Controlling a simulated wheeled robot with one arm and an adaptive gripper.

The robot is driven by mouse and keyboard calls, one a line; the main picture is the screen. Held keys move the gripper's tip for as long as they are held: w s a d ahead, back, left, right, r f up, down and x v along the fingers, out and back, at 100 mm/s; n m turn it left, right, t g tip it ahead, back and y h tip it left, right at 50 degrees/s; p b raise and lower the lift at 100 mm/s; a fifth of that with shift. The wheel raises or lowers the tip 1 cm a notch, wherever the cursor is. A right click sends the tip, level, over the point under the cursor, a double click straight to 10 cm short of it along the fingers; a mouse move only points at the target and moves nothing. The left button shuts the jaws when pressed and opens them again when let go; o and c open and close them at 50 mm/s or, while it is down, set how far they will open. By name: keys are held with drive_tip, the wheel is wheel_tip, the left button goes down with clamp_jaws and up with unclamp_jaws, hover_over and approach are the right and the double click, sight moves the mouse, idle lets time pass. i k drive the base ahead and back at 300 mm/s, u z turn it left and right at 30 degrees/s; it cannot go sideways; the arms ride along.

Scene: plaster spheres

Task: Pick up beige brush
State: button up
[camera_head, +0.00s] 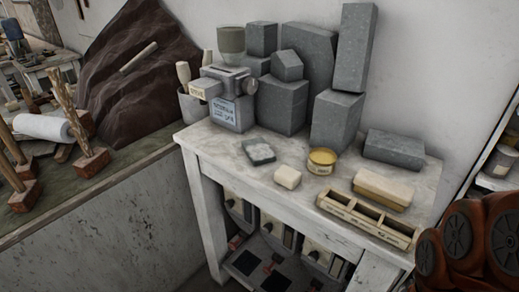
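A beige, oblong block-like thing (384,187), which looks like the beige brush, lies near the right front of the white table (222,158). It rests just behind a wooden compartment tray (366,220); I cannot tell whether they touch. Its bristles cannot be made out. A smaller cream block (287,177) lies to its left, nearer the table's middle. My gripper does not show; only red-brown rounded parts, seemingly of my arm, fill the lower right corner.
A yellow tin (322,161), a grey slab (258,152) and a grey block (394,148) surround the beige things. Tall grey blocks (355,48) and a grey machine (231,105) stand at the back. The table's front middle has some bare room.

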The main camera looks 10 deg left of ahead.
sight(397, 196)
drive_tip(key=z, duration=0.05)
drive_tip(key=k, duration=0.9)
drive_tip(key=u, duration=0.8)
drive_tip(key=i, duration=0.65)
drive_tip(key=u, duration=0.2)
